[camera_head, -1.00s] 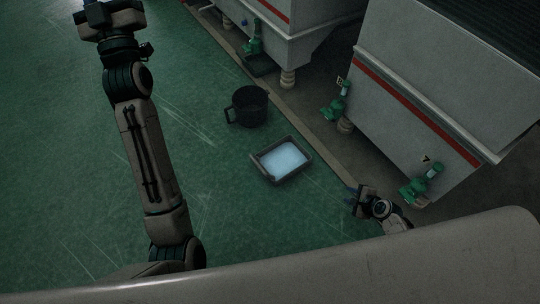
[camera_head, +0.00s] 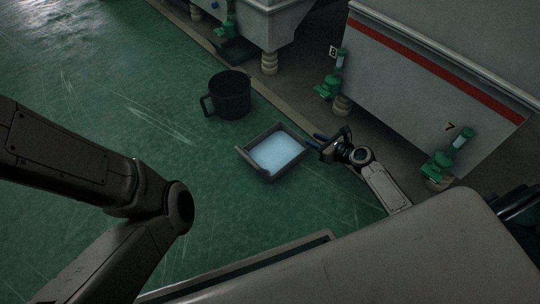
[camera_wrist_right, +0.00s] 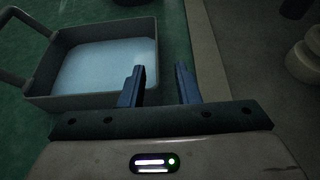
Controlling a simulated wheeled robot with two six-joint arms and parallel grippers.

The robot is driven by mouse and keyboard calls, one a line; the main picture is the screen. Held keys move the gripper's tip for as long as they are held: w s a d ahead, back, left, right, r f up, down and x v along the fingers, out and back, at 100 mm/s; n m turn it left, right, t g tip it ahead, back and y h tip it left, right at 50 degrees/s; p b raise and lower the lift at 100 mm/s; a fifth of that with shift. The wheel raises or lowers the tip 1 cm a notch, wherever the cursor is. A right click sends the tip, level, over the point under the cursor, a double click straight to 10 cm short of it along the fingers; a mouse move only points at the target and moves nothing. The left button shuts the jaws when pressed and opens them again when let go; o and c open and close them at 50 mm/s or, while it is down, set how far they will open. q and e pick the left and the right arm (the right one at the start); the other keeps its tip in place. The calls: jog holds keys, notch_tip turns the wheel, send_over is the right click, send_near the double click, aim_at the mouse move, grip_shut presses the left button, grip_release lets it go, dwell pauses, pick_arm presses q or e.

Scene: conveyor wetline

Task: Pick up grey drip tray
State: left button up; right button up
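The grey drip tray (camera_head: 250,167) lies on the green floor in the head view, with pale bluish liquid inside. It also shows in the right wrist view (camera_wrist_right: 95,103), with a raised handle at its left end. My right gripper (camera_head: 313,141) is at the tray's right side, its two blue fingers pointing toward it. In the right wrist view my right gripper (camera_wrist_right: 160,78) is open, with one finger at the tray's right wall and the other outside it. I cannot tell whether the finger touches. My left arm comes in from the left; its gripper is out of view.
A black bucket (camera_head: 232,95) with a handle stands just behind the tray. Grey machines with green valves (camera_head: 442,160) and round feet (camera_head: 270,62) stand along the right, beyond a pale floor strip (camera_head: 291,121). Green floor to the left is clear.

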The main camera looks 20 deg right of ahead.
aim_at(300, 137)
jog(key=b+x, duration=0.1)
jog(key=x, duration=0.1)
jog(key=shift+w+a+f, duration=0.1)
jog(key=shift+w+f, duration=0.15)
jog(key=b+x, duration=0.1)
jog(key=x, duration=0.1)
jog(key=b+x, duration=0.1)
jog(key=b, duration=0.1)
jog(key=shift+w+a+f, duration=0.1)
jog(key=shift+a+f, duration=0.2)
jog(key=shift+f, duration=0.25)
jog(key=shift+w+a+f+b, duration=0.1)
jog(key=shift+w+a+b, duration=0.1)
jog(key=shift+w+b, duration=0.35)
grip_shut()
dwell(0.3)
